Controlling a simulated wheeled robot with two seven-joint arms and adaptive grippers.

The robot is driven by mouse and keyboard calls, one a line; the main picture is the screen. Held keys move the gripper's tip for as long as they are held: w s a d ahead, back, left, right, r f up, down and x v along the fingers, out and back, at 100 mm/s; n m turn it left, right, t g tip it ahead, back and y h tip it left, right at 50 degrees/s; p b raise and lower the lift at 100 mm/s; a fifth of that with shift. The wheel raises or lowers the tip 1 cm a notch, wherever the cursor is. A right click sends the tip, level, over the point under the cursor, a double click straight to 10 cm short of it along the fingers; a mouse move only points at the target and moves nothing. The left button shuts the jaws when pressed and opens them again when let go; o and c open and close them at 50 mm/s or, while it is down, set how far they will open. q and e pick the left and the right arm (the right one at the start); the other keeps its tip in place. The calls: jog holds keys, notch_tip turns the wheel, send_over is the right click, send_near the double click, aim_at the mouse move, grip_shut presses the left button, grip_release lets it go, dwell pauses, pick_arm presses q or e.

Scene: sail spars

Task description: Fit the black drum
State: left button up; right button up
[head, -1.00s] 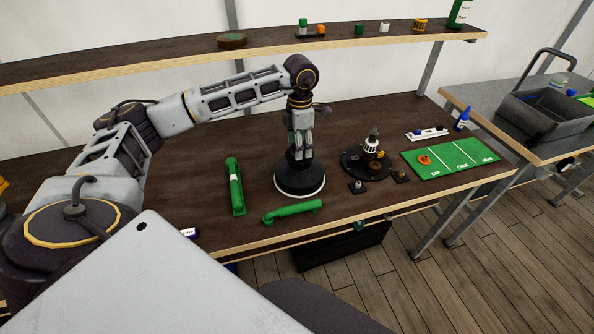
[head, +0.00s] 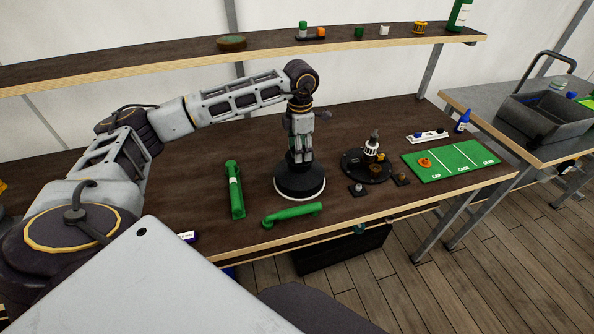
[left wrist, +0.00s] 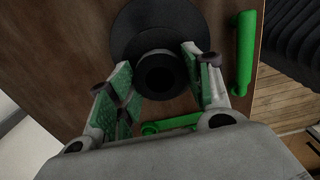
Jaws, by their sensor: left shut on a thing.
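The black drum (head: 299,182) stands upright on the dark workbench, a wide dark disc with a pale rim and a narrower neck on top. My left gripper (head: 301,160) points straight down and is shut on its neck. In the left wrist view, the drum's round dark top (left wrist: 160,76) lies between the two green-padded fingers, with its wide disc behind. A round black base (head: 353,166) with a white and black upright part (head: 372,149) stands to the right. My right gripper is not in view.
Two green bars (head: 235,192) (head: 291,214) lie left of and in front of the drum. Small parts (head: 357,189) lie near the bench edge. A green labelled mat (head: 462,157) holds an orange piece. A shelf (head: 160,66) runs behind; a grey bin (head: 548,125) stands right.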

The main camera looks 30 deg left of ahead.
pick_arm(q)
notch_tip(320, 180, up, 18)
jog(key=p, duration=0.9)
jog(key=shift+r, duration=0.15)
dwell(1.6)
jog(key=shift+w, duration=0.1)
dwell(0.8)
dwell(0.7)
